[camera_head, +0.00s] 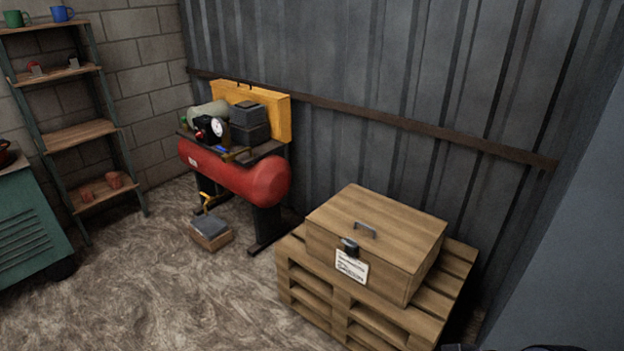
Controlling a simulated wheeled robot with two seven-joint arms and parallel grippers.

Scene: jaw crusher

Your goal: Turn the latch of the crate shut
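A wooden crate (328,242) with its lid down sits on a pallet near the corrugated wall. A dark latch (349,246) is on the upper edge of its front face, above a white paper label (351,267). The latch is too small to tell which way it is turned. A grey handle (365,229) is on the lid. Neither of my grippers can be made out. Only a dark sliver shows at the bottom right edge, and I cannot tell what it is.
The wooden pallet (316,298) raises the crate off the floor. A red compressor (232,172) stands left of it, with a small box (211,233) on the floor in front. A shelf rack (80,134) and green cabinet (30,225) are at left. The floor (180,290) left of the pallet is clear.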

